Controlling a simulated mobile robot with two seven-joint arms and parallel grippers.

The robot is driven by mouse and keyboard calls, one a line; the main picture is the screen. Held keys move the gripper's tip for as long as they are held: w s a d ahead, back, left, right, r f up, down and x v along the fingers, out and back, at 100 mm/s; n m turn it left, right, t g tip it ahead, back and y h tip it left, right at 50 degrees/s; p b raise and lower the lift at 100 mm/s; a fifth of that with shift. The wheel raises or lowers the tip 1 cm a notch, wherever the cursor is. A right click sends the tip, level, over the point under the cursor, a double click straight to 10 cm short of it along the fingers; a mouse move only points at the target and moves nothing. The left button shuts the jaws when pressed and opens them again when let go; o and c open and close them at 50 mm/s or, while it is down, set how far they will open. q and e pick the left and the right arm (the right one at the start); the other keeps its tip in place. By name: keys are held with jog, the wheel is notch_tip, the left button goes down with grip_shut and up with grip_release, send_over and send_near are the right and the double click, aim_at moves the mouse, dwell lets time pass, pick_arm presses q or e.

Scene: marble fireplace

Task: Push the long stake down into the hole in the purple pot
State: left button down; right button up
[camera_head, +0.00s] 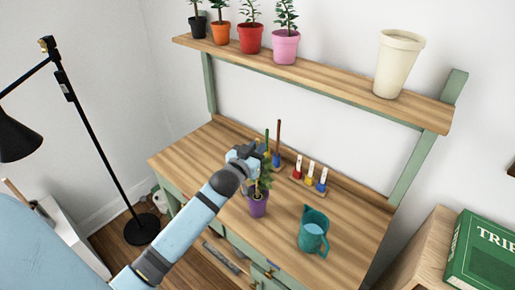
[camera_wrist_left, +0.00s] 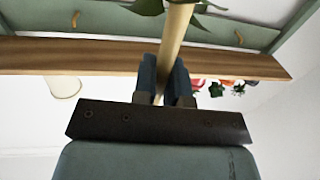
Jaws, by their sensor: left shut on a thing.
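The purple pot (camera_head: 258,207) stands on the wooden bench top and holds a leafy green plant (camera_head: 264,183). My left gripper (camera_head: 246,153) is above the pot, beside the top of the plant. In the left wrist view my left gripper (camera_wrist_left: 164,78) is shut on a pale wooden stake (camera_wrist_left: 175,38), which runs between its two fingers. Leaves show beside the stake there. The hole in the pot is hidden by the plant, and I cannot tell whether the stake's lower end is in it. My right gripper is not in view.
A teal watering can (camera_head: 313,235) stands right of the pot. Behind are upright sticks (camera_head: 278,140) and small tools with red, yellow and blue parts (camera_head: 310,174). A shelf (camera_head: 300,72) above carries potted plants and a cream pot (camera_head: 398,64). A black lamp (camera_head: 100,150) stands left.

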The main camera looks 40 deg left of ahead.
pick_arm(q)
jog(key=shift+f, duration=0.25)
jog(key=shift+f, duration=0.4)
jog(key=c, duration=1.1)
grip_release()
jog(key=s+b, duration=0.2)
jog(key=s, duration=1.1)
jog(key=shift+s+d, duration=0.4)
